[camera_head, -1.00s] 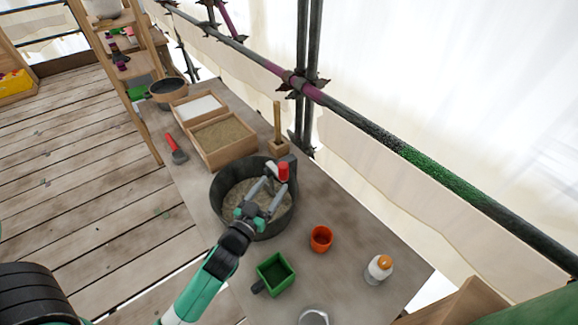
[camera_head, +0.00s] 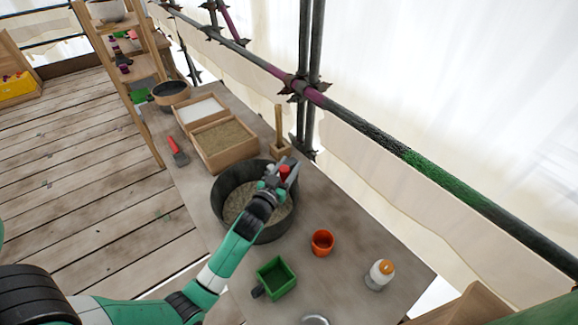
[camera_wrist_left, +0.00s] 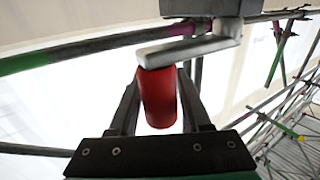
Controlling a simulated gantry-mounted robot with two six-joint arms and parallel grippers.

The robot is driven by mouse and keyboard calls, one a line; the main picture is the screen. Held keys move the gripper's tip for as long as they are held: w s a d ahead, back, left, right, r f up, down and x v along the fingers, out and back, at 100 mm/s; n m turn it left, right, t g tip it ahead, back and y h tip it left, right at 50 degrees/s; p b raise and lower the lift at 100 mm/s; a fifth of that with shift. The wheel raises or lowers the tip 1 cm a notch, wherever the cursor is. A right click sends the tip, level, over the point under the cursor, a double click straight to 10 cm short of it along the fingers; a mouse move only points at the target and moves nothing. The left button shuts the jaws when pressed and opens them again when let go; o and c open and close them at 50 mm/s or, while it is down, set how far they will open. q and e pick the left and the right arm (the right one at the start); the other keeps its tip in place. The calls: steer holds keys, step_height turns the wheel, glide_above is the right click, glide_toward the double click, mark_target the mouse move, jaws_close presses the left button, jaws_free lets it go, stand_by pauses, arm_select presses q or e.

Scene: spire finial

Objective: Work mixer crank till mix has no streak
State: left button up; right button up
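The mixer is a dark round tub (camera_head: 222,207) on the bench, holding grey-brown mix (camera_head: 237,198). I cannot make out streaks at this size, and my arm covers part of the mix. The crank's red knob (camera_head: 284,171) is at the tub's far right rim. My left gripper (camera_head: 275,176) reaches over the tub to it. In the left wrist view, the red knob (camera_wrist_left: 158,97) sits upright between the fingertips, which appear to touch both sides. The grey crank arm (camera_wrist_left: 190,48) joins the knob's end. My right gripper is not in view.
An orange cup (camera_head: 322,242), a green box (camera_head: 276,278) and a white bottle with an orange cap (camera_head: 380,274) stand near the tub. Behind it are a sand tray (camera_head: 225,145), a white-filled tray (camera_head: 202,110) and a red-handled tool (camera_head: 177,151). Scaffold rails (camera_head: 365,130) border the right.

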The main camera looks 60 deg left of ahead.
arm_select(q)
jaws_close()
stand_by(1.1)
